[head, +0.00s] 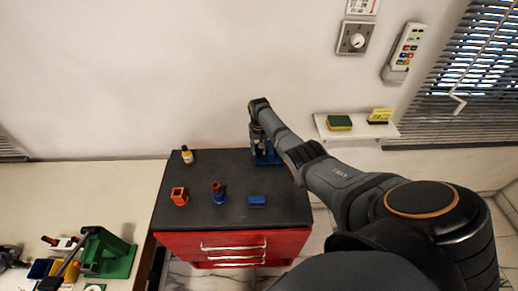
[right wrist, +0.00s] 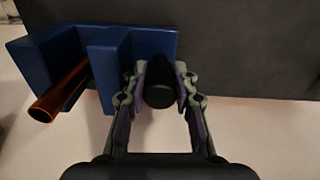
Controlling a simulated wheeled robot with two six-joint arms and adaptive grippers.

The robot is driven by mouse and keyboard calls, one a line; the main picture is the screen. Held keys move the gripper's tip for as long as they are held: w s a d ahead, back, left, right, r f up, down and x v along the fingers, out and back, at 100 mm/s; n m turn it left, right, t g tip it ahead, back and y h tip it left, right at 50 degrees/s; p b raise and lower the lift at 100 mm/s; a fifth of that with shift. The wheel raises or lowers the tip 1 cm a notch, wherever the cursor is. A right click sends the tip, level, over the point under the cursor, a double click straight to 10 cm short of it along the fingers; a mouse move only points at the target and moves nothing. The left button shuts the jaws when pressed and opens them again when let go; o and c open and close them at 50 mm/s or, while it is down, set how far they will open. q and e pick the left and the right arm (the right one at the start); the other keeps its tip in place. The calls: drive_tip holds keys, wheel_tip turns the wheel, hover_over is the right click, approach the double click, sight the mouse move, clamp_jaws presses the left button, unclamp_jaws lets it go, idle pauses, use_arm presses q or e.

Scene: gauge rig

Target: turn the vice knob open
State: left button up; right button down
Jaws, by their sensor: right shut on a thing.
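The blue vice (head: 266,158) stands near the back right corner of the dark bench top, partly hidden behind my right arm. In the right wrist view the vice (right wrist: 112,62) shows large at the left, with a copper-coloured rod (right wrist: 62,92) in its slot. The black vice knob (right wrist: 158,92) points toward the camera. My right gripper (right wrist: 160,76) is shut on the knob, one finger on each side of it. In the head view my right gripper (head: 259,141) is small and mostly hidden by its own wrist. My left gripper is not in view.
On the dark bench top (head: 230,178) stand a white bottle (head: 187,155), an orange holder (head: 179,196), a blue piece with a reddish top (head: 218,193) and a blue block (head: 257,201). A wall shelf (head: 358,133) holds a sponge (head: 339,123). A green stand (head: 108,253) is at lower left.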

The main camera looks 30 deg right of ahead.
drive_tip(key=n, duration=0.4)
drive_tip(key=shift+n, duration=0.4)
idle(0.4)
drive_tip(key=c, duration=1)
unclamp_jaws()
drive_tip(key=shift+w+r, duration=0.1)
drive_tip(key=shift+c, duration=0.2)
wheel_tip(320, 180, up, 7)
drive_tip(key=shift+f, duration=0.1)
drive_tip(key=shift+a+r, duration=0.15)
drive_tip(key=shift+r, duration=0.4)
